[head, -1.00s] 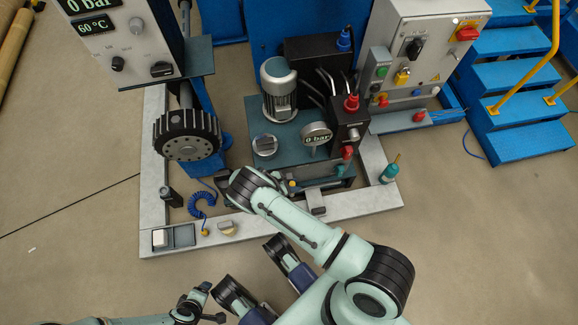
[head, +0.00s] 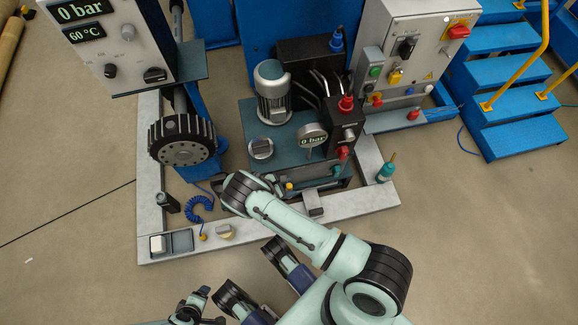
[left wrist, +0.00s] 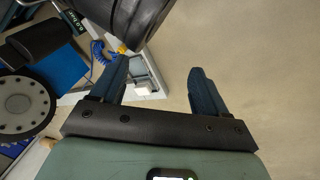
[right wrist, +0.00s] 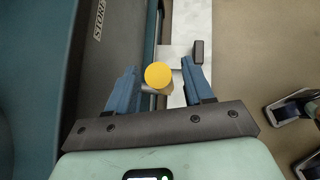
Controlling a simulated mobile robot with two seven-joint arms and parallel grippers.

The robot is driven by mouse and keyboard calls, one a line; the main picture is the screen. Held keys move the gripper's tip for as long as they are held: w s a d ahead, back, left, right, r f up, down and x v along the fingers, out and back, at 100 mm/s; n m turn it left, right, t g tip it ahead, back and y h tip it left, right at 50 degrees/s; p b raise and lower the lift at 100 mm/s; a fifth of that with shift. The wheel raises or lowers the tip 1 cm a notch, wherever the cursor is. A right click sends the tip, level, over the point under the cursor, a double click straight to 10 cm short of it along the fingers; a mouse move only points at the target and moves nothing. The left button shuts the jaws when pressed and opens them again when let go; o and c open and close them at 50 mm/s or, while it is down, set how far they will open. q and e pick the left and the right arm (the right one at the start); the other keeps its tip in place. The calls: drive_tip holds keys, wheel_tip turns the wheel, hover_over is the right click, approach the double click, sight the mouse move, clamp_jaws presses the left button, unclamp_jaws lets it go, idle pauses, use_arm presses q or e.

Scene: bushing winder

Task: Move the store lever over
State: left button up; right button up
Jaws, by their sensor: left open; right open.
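The store lever shows as a round yellow knob (right wrist: 158,75) in the right wrist view, beside a dark panel lettered "STOR" (right wrist: 99,20). In the head view the small yellow knob (head: 289,186) sits at the front of the hydraulic unit, just right of my right wrist. My right gripper (right wrist: 160,68) is open, with one finger on each side of the knob; I cannot tell if either finger touches it. Part of the lever below the knob is hidden. My left gripper (left wrist: 158,68) is open and empty, away from the unit.
A pale frame (head: 366,207) borders the unit, with a teal bottle (head: 386,172) at its right corner. A gauge (head: 312,136) reads 0 bar. A black toothed wheel (head: 183,141) stands left. Open floor lies in front.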

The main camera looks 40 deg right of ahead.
use_arm(q)
drive_tip(key=shift+s+d+r+p, duration=0.2)
drive_tip(key=shift+d+r+p, duration=0.15)
drive_tip(key=shift+r, duration=0.25)
drive_tip(key=shift+s+d+r+p, duration=0.15)
drive_tip(key=shift+d+r+p, duration=0.1)
drive_tip(key=shift+r+p, duration=0.3)
use_arm(e)
drive_tip(key=v, duration=1.2)
drive_tip(key=shift+a+r, duration=0.2)
drive_tip(key=shift+a, duration=0.05)
drive_tip(key=shift+w, duration=0.1)
